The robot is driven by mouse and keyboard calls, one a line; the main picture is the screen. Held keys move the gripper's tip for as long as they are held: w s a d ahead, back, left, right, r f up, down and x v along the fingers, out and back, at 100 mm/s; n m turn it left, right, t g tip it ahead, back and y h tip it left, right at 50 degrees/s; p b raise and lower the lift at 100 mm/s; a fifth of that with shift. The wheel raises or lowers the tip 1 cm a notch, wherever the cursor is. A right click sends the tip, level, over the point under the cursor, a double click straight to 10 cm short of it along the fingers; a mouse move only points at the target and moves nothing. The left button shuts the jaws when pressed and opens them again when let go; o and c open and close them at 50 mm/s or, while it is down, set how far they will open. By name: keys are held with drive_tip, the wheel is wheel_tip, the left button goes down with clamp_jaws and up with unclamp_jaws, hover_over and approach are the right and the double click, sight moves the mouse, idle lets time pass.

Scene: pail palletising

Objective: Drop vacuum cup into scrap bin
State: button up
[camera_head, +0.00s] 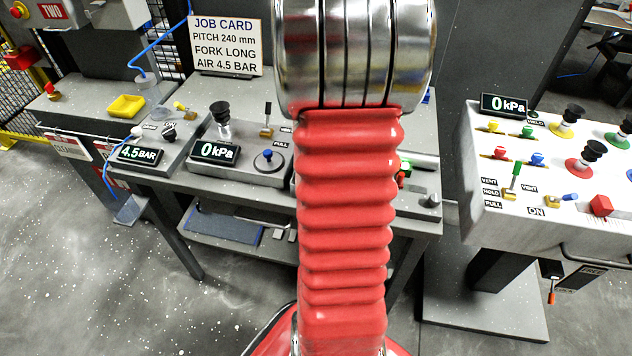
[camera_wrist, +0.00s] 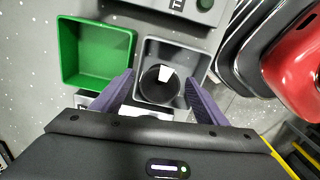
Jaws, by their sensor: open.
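In the wrist view, my gripper (camera_wrist: 161,77) has its two purple fingers spread wide. Between and beyond them is a square grey bin (camera_wrist: 205,62). A dark round cup-like thing (camera_wrist: 155,90), perhaps the vacuum cup, shows inside the grey bin with a pale patch in it; neither finger appears to grip it. A green open bin (camera_wrist: 70,50) sits to the left of the grey one and looks empty. I cannot tell from a label which one is the scrap bin. In the head view my gripper is out of sight and neither bin can be made out.
The wrist view shows a grey box with a cut-off label (camera_wrist: 178,5) beyond the bins. In the head view, a bench holds a job card (camera_head: 226,45), a yellow tray (camera_head: 126,106) and gauge panels (camera_head: 215,152). A white control console (camera_head: 480,190) stands at right. My arm hides the middle.

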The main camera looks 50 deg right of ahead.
wheel_tip(320, 180, up, 14)
drive_tip(key=shift+f, duration=0.25)
idle(0.3)
idle(0.9)
drive_tip(key=s+a+m+t, duration=0.2)
drive_tip(key=a+m+t, duration=0.3)
drive_tip(key=a, duration=3.1)
drive_tip(key=shift+a+r+m+t, duration=0.3)
drive_tip(key=shift+r+m, duration=0.1)
